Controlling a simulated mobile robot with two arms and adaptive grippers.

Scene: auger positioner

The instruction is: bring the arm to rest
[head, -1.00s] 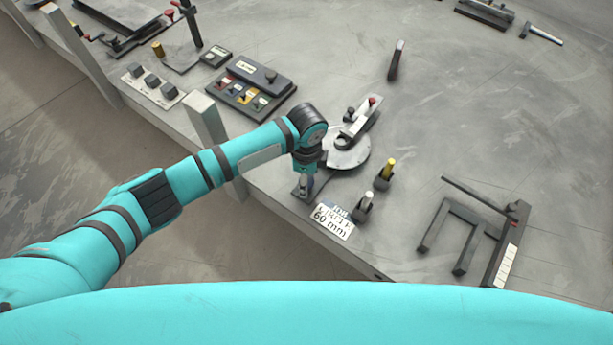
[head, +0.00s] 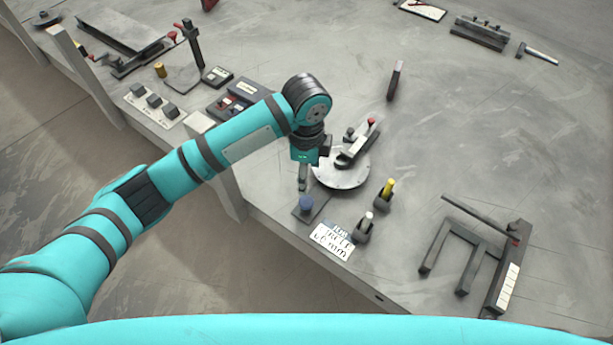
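My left arm comes in from the left. Its gripper (head: 303,180) points down over the near edge of the workbench (head: 400,260). Its fingers look thin and dark, and I cannot tell whether they are open or shut. I see nothing hanging from them. A round metal disc (head: 350,172) with a red-tipped clamp (head: 358,145) lies right of the gripper, partly hidden by the wrist. My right gripper is not in view.
A label card (head: 332,241) lies near the bench edge. Right of it stand a white-topped holder (head: 364,228) and a yellow-topped holder (head: 386,192). A dark forked frame (head: 456,240) lies at the right. A dark tray (head: 232,105) is partly behind my forearm. The bench's upper middle is mostly clear.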

